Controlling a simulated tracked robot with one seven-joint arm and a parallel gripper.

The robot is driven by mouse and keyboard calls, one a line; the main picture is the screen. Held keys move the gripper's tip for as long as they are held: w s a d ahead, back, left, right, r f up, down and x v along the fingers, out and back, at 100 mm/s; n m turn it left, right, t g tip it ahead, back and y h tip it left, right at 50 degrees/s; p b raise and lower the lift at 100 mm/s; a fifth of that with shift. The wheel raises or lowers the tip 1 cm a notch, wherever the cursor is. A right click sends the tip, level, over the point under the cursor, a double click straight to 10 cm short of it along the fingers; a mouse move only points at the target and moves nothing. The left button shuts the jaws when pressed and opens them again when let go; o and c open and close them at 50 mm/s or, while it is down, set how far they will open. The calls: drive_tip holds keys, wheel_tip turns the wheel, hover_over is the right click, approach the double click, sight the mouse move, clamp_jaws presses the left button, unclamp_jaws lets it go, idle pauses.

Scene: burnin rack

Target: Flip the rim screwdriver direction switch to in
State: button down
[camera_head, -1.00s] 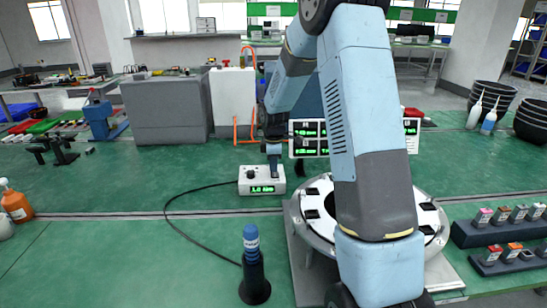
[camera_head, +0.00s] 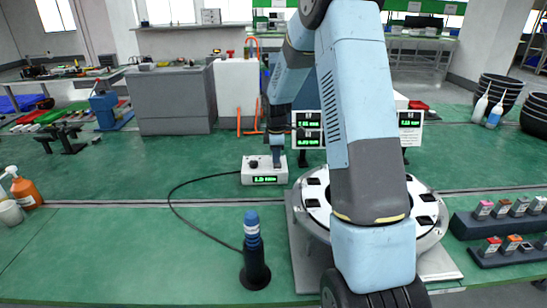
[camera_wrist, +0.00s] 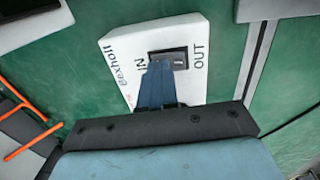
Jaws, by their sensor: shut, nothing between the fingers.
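The screwdriver's white control box (camera_head: 249,177) sits on the green bench, with a green lit display on its front. The wrist view shows its top face (camera_wrist: 122,62) with a dark direction switch (camera_wrist: 180,58) between the printed words IN, at left, and OUT, at right. My gripper (camera_head: 277,163) is shut and empty over the box. Its blue fingertips (camera_wrist: 161,66) are at the IN side of the switch and cover part of it; whether they touch it, and how the switch is set, I cannot tell. The blue-topped screwdriver (camera_head: 251,227) stands upright in a black holder, front centre.
A black cable (camera_head: 190,215) loops from the box to the screwdriver. A white round fixture (camera_head: 312,198) is partly hidden behind my arm. Display panels (camera_head: 308,130) stand behind the box. Black blocks with small parts (camera_head: 492,256) are at right. The bench left of the cable is mostly clear.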

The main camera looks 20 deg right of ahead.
sight(276, 166)
drive_tip(key=shift+s+a+f, duration=0.15)
drive_tip(key=shift+s+f, duration=0.1)
drive_tip(key=shift+f, duration=0.1)
drive_tip(key=shift+s+a, duration=0.2)
drive_tip(key=shift+s, duration=0.5)
drive_tip(key=shift+r, duration=0.1)
wheel_tip(276, 166, up, 14)
drive_tip(key=shift+s+r, duration=0.15)
drive_tip(key=shift+s, duration=0.05)
drive_tip(key=shift+a, duration=0.1)
idle(0.4)
